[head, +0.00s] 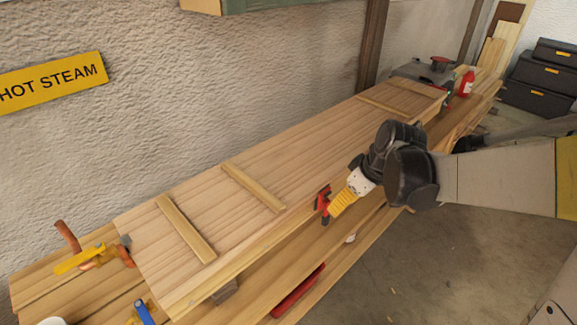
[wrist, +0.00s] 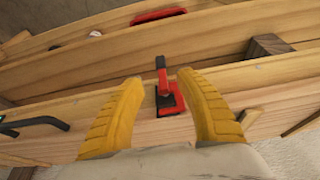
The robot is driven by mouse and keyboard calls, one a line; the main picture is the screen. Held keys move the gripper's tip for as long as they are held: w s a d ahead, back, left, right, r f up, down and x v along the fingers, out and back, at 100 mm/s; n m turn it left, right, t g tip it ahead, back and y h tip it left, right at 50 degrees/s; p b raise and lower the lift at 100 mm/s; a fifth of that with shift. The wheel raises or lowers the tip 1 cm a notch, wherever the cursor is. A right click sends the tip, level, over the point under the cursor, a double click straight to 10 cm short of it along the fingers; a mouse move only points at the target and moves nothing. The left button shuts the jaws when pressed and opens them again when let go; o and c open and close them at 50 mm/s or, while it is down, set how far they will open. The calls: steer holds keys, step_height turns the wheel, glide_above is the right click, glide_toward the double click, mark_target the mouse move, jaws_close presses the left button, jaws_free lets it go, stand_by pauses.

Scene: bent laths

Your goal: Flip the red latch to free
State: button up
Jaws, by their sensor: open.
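The red latch (head: 322,200) sits on the front edge of the long wooden box near its middle. My gripper (head: 338,207) has yellow fingers and is right at the latch in the head view. In the wrist view my gripper (wrist: 160,90) is open, with one finger on each side of the latch. Gaps show between the fingers and the latch, and nothing is held. The fingers hide part of the box edge.
The long wooden box (head: 290,150) lies on a bench with cross battens on top. A red object (head: 298,290) lies on the lower board. Clamps with yellow (head: 80,259) and blue (head: 144,312) parts are at the left. A red bottle (head: 467,83) stands at the far end.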

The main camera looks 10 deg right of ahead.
mark_target(328, 216)
steer(key=b+x, duration=0.4)
steer(key=x, duration=0.7)
steer(key=shift+w+a+b, duration=0.15)
steer(key=shift+a+b, duration=0.05)
steer(key=shift+b, duration=0.15)
jaws_close()
